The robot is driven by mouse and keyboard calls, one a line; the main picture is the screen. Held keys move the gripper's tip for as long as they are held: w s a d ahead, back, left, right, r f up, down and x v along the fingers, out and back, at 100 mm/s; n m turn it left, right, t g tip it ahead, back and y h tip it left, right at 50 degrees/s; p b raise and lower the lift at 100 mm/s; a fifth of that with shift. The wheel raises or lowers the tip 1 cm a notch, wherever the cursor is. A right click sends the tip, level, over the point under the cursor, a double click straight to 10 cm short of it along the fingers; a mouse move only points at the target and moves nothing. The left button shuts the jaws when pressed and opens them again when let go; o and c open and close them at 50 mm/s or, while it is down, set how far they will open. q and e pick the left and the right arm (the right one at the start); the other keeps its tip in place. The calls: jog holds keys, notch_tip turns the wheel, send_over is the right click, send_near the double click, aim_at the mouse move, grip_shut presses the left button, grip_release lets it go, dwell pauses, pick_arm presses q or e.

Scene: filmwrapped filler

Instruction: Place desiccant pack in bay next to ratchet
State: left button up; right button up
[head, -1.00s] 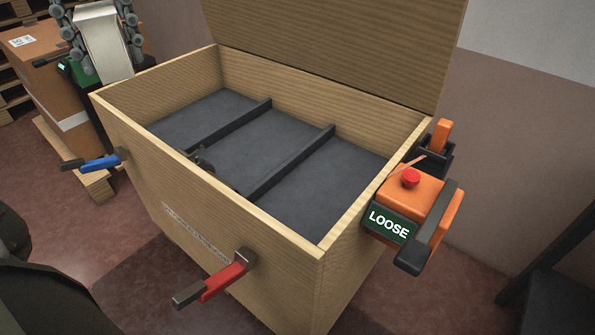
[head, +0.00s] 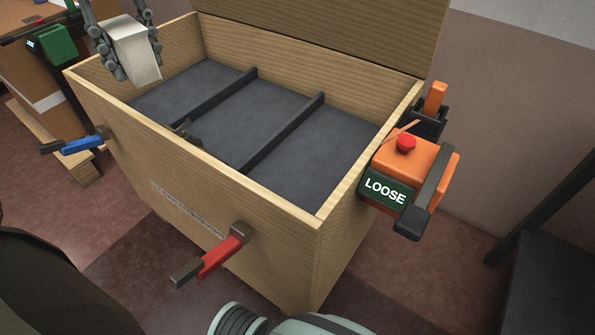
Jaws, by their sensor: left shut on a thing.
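My left gripper (head: 135,68) is shut on a white block-like pack (head: 137,48), which I take for the desiccant pack. It holds the pack at the upper left, seemingly above the left end of the wooden crate (head: 130,115). The open crate has a dark floor split by two dark dividers into a left bay (head: 185,88), a middle bay (head: 240,115) and a right bay (head: 315,150). A small dark metal item (head: 184,130), perhaps the ratchet, shows by the front end of the left divider, seemingly in the middle bay. The front wall partly hides it. My right gripper is out of view.
The crate's lid (head: 330,30) stands open at the back. A red-handled clamp (head: 218,255) and a blue-handled one (head: 80,146) stick out in front. An orange tool (head: 412,165) reading LOOSE hangs at the right end. A carton on a pallet (head: 75,160) stands at left.

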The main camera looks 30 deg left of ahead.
pick_arm(q)
jog(key=w+d+f+n, duration=0.1)
jog(key=w+d+f, duration=0.15)
jog(key=f, duration=0.35)
jog(key=w+d+f, duration=0.1)
jog(key=w+f, duration=0.2)
jog(key=f, duration=0.3)
jog(key=n+b, duration=0.1)
jog(key=b, duration=0.1)
send_over(272, 188)
jog(key=s+d, duration=0.1)
jog(key=s, duration=0.1)
notch_tip(272, 188, down, 13)
jog(key=f, duration=0.5)
jog(key=shift+s+d+f, duration=0.1)
jog(key=shift+d+f, duration=0.1)
jog(key=shift+d, duration=0.05)
notch_tip(272, 188, down, 3)
jog(key=shift+f, duration=0.6)
jog(key=shift+b, duration=0.3)
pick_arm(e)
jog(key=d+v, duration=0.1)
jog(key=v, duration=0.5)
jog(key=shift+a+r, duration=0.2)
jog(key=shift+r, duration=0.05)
pick_arm(q)
jog(key=shift+f, duration=0.15)
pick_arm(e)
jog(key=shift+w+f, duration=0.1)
